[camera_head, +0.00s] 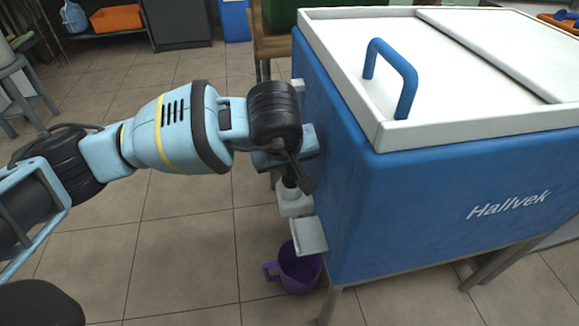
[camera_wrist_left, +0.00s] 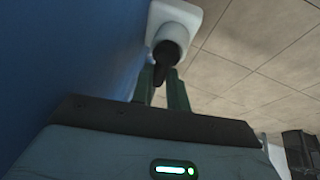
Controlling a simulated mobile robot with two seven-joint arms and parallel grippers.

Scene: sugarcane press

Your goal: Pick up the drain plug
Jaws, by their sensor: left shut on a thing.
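The drain plug (camera_wrist_left: 165,54) is a small black piece at the mouth of a white drain spout (camera_wrist_left: 172,33) on the side of the blue cooler (camera_head: 440,200). In the head view the spout (camera_head: 294,203) shows just below my gripper. My left gripper (camera_head: 296,180) is beside the cooler's left side, its fingers pointing down toward the spout. In the left wrist view its two fingers (camera_wrist_left: 163,84) are shut around the black plug. Whether the plug still sits in the spout is not clear. My right gripper is not in view.
A purple mug (camera_head: 297,270) stands on the tiled floor below the spout. A small white ledge (camera_head: 309,236) juts from the cooler's side. The cooler has a white lid (camera_head: 450,85) with a blue handle (camera_head: 408,80). Open floor lies to the left.

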